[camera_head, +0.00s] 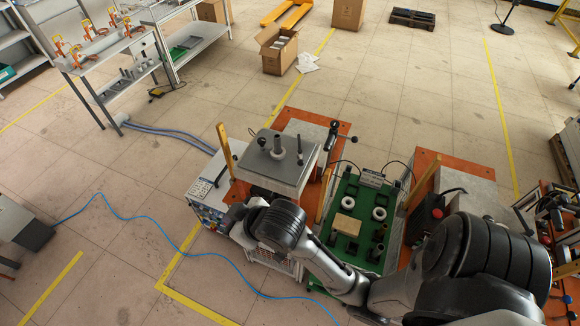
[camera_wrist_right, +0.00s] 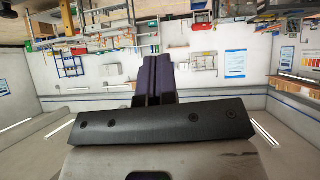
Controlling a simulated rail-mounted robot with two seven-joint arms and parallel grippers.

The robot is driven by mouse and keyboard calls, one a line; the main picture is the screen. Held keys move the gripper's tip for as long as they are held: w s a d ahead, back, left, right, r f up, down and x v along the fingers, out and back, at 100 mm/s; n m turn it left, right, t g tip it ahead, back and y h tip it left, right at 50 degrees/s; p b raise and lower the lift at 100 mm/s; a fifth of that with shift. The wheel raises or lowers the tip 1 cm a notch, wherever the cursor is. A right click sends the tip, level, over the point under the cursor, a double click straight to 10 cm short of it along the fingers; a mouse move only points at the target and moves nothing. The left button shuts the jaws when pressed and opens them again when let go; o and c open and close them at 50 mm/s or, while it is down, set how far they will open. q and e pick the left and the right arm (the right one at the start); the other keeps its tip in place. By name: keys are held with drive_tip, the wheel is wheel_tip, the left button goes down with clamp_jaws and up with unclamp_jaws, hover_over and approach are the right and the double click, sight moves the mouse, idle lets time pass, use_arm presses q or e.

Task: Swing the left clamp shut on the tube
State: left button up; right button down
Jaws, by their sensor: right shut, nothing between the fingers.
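Several small orange-handled clamps (camera_head: 77,52) stand on the bench at the top left of the head view. They are too small to tell which are open or shut, and I cannot make out a tube between them. My right arm reaches across the lower middle of the head view, far from that bench. My right gripper (camera_wrist_right: 153,83) shows in the wrist view with its two dark fingers together and nothing between them. It points out into the room, touching nothing there. My left gripper is not in view.
A machine with a grey top plate (camera_head: 270,168) and upright posts stands just beyond my right arm. A green tray (camera_head: 344,243) with rings and blocks lies to its right. Blue cable (camera_head: 165,226) crosses the floor. A cardboard box (camera_head: 277,52) stands further back.

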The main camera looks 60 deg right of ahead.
drive_tip(key=w+d+r+m+t+b, duration=0.4)
drive_tip(key=w+d+r, duration=0.3)
drive_tip(key=w+r, duration=0.3)
drive_tip(key=w+d+r+m+t+b, duration=0.35)
drive_tip(key=w+d+r+t, duration=0.2)
drive_tip(key=w+r, duration=0.45)
drive_tip(key=w+d+r+m+t+h+b, duration=0.1)
drive_tip(key=w+d+r+m+t+h, duration=0.3)
drive_tip(key=d+m+h, duration=0.6)
drive_tip(key=s+d+f+m+g+h, duration=0.1)
drive_tip(key=d+f+m+g+h, duration=0.3)
drive_tip(key=f+m+g, duration=0.9)
drive_tip(key=d+f+m+g+h, duration=0.3)
drive_tip(key=d+f+m+g, duration=0.4)
drive_tip(key=m, duration=1)
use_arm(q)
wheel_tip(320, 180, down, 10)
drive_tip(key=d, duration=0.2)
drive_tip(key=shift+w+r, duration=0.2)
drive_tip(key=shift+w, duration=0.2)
use_arm(e)
drive_tip(key=s+a+f+m+g+y, duration=0.9)
drive_tip(key=s+f+m+g+y, duration=0.1)
drive_tip(key=m, duration=0.7)
wheel_tip(320, 180, down, 3)
drive_tip(key=shift+s+a+f+g+y, duration=0.25)
drive_tip(key=shift+s+g+y, duration=0.15)
drive_tip(key=shift+s+g, duration=0.4)
drive_tip(key=shift+s, duration=0.15)
